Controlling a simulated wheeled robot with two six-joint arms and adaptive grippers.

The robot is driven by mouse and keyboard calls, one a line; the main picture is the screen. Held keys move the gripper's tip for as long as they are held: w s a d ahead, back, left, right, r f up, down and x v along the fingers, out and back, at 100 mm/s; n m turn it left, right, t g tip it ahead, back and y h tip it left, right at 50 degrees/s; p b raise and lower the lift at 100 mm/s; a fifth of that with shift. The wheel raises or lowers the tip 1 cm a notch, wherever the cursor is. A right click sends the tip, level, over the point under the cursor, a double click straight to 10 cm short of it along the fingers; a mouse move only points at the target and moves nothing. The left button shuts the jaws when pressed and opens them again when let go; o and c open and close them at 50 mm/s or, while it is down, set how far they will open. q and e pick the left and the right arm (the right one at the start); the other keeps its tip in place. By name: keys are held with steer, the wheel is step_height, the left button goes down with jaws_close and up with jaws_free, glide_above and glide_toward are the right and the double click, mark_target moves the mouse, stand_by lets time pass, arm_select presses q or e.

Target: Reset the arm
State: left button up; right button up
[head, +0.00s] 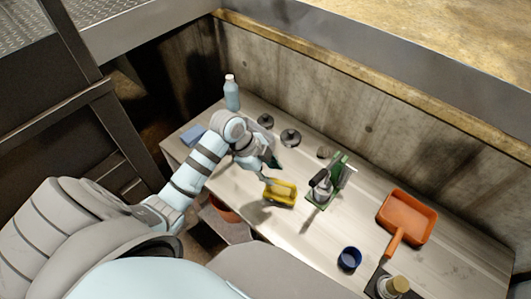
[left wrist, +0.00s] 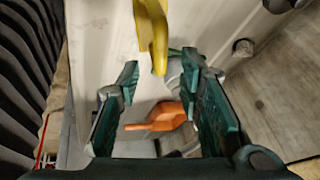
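My left gripper (head: 268,170) is over the table, at the end of the arm that comes in from the left. In the left wrist view, its two teal fingers (left wrist: 160,88) stand wide apart with nothing gripped between them. A yellow object (head: 281,194) is just in front of the left gripper in the head view. It also shows at the top of the left wrist view (left wrist: 152,35), beyond the fingertips. I cannot tell whether it touches the table. My right gripper is in neither view.
The wooden table (head: 335,225) carries a green stand with grey parts (head: 328,183), an orange dustpan (head: 408,218), a blue cup (head: 349,259), two metal discs (head: 290,138) and a bottle (head: 232,93). A wooden wall (head: 365,130) rises behind.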

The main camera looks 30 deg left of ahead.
arm_select(q)
steer(key=v, duration=0.4)
steer(key=shift+r, duration=0.2)
steer(key=s+f+n+y, duration=0.2)
steer(key=s+f+n, duration=0.2)
steer(key=s+n, duration=0.45)
steer(key=s+f+n+y, duration=0.3)
steer(key=s+n, duration=0.3)
steer(key=s, duration=0.5)
step_height(320, 180, down, 20)
steer(key=a+b, duration=0.1)
steer(key=b, duration=0.2)
steer(key=s+f+g+b, duration=0.2)
steer(key=s+f, duration=1.3)
steer(key=f, duration=0.2)
steer(key=shift+a+f+b, duration=0.15)
steer(key=shift+a+b, duration=0.15)
steer(key=shift+a, duration=0.1)
